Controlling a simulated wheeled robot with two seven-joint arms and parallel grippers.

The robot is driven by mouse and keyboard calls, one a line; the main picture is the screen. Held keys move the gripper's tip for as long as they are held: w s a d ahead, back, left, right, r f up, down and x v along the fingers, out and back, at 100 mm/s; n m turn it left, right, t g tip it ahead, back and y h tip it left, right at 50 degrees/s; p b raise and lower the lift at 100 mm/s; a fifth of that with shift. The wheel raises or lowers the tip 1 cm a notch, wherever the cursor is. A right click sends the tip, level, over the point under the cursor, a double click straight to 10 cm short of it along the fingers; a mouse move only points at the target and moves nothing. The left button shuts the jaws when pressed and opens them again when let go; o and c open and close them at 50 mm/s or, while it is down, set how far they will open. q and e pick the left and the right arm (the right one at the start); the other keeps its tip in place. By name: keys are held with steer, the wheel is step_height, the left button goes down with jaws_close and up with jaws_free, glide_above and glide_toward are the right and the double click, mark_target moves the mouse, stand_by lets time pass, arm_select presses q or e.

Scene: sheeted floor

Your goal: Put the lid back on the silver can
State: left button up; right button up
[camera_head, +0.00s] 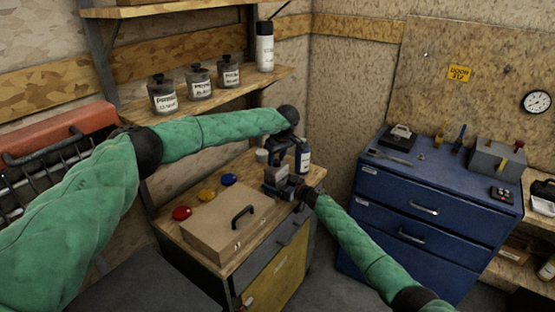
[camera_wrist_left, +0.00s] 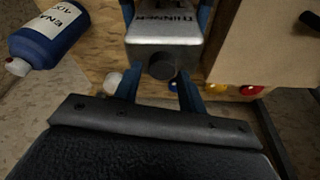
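The silver can (camera_wrist_left: 162,30), with a THINNER label, stands at the right end of the wooden cabinet top; its body also shows in the head view (camera_head: 272,175). A dark round lid (camera_wrist_left: 162,66) is at the can's top; I cannot tell whether it is seated. My left gripper (camera_wrist_left: 160,78) comes from above with one finger on each side of the lid and small gaps beside it. It also shows in the head view (camera_head: 280,150). My right gripper (camera_head: 283,188) has its fingers on both sides of the can body, shut on it.
A blue bottle (camera_wrist_left: 48,36) stands close beside the can, also in the head view (camera_head: 303,158). A wooden box (camera_head: 228,220) with a black handle and red (camera_head: 181,213), yellow (camera_head: 206,195) and blue (camera_head: 228,179) round pieces are on the cabinet. A blue drawer cabinet (camera_head: 420,205) is at right.

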arm_select(q)
steer(key=shift+o, duration=0.4)
steer(key=shift+s+d, duration=0.1)
steer(key=shift+d, duration=0.05)
steer(key=shift+r, duration=2.2)
steer(key=shift+s+f, duration=0.1)
steer(key=shift+f, duration=0.05)
steer(key=shift+c, duration=0.3)
